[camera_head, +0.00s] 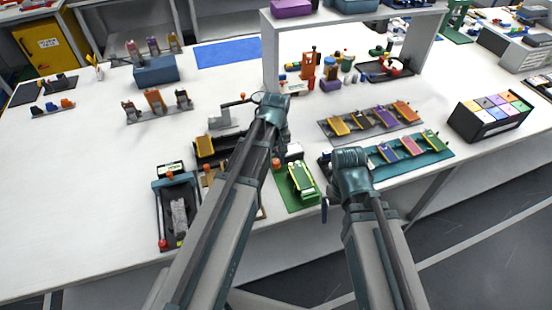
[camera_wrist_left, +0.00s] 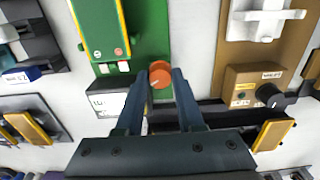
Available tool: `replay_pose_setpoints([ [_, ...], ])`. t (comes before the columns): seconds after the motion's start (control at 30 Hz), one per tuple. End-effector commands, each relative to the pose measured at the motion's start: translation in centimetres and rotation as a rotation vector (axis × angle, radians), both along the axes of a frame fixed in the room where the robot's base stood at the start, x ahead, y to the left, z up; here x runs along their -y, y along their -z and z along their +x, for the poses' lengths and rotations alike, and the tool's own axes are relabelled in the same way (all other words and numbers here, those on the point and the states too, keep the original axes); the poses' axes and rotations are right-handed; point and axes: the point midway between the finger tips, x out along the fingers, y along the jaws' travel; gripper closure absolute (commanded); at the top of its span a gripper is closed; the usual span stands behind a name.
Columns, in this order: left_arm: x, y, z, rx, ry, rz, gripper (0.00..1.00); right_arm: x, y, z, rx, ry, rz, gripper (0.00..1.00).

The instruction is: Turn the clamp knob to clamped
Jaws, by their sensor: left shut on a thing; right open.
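The clamp knob is an orange round knob on the green fixture. In the left wrist view the knob (camera_wrist_left: 160,76) sits between the two fingertips of my left gripper (camera_wrist_left: 160,84), which is shut on it. A pale pointer mark shows on its face. In the head view the knob (camera_head: 277,163) shows by the left corner of the green fixture (camera_head: 311,204), below my left wrist. A pouch cell with yellow edges (camera_wrist_left: 103,28) lies on the fixture. A white label (camera_wrist_left: 107,104) beside the knob is partly hidden by a finger. My right gripper (camera_head: 325,208) is open near the table's front edge, partly hidden by its arm.
A brown fixture (camera_wrist_left: 238,52) with a black knob (camera_wrist_left: 270,95) stands close to the right in the wrist view. In the head view a teal rack (camera_head: 440,156) of cells lies right of my right wrist, and a dark tray (camera_head: 163,205) stands left.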

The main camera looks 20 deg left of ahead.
Motion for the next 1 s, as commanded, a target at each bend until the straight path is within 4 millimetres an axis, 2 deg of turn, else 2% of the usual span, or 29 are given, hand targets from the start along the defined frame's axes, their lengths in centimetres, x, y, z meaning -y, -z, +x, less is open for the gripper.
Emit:
replay_pose_setpoints([
  [0.17,0.00,0.01,0.00,0.000,0.023,0.000,1.00,0.00,0.01,0.00,0.000,0.000,0.000,0.00],
  [0.6,-0.01,0.01,-0.01,0.000,0.395,0.000,1.00,0.00,0.01,0.00,0.000,0.000,0.000,0.00],
  [0.97,-0.02,0.01,-0.01,0.000,0.416,0.000,1.00,0.00,0.01,0.00,0.000,0.000,0.000,0.00],
  [1.0,0.00,0.01,-0.01,0.000,0.415,0.000,0.56,0.00,0.01,0.00,0.000,0.000,0.000,0.00],
])
